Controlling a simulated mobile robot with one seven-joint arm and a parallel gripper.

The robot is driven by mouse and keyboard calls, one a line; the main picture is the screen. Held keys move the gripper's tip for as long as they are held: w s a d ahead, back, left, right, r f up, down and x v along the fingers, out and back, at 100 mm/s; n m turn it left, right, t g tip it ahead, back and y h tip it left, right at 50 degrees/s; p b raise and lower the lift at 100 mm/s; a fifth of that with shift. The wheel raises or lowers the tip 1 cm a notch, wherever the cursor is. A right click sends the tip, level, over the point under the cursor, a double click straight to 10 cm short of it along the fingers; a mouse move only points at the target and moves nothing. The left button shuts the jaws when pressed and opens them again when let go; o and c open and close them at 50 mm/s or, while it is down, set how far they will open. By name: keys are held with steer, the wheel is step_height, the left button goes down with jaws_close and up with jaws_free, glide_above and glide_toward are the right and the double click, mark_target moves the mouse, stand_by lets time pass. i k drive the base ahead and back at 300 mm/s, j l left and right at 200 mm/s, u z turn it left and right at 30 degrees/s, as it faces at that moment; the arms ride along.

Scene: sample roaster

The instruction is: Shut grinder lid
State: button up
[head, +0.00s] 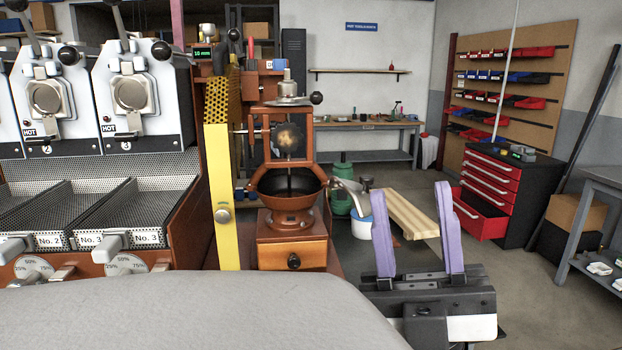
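The grinder (292,240) stands left of centre in the head view. It has a reddish-brown wooden box with a small black knob, a dark open bowl (287,200) and an upright brown frame above it. A round dark plate with a brassy middle (289,140) shows upright inside the frame; it may be the raised lid, but I cannot tell for sure. A crank with a black ball knob (317,98) sits on top. My gripper (411,190) is to the right of the grinder. Its two purple fingers point up, are wide apart and hold nothing.
A yellow perforated panel (222,190) stands close left of the grinder, beside the roaster with trays (130,210). A kettle-like spout and white-blue pot (380,215) show behind my gripper. A red drawer cabinet (495,190) stands further right, with open floor before it.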

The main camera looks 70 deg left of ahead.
mark_target(360, 194)
steer(key=u, duration=1.85)
steer(key=l+u, duration=0.15)
steer(key=i+j, duration=0.1)
steer(key=j, duration=0.15)
steer(key=i+j, duration=0.1)
steer(key=j+u, duration=0.05)
steer(key=j, duration=0.05)
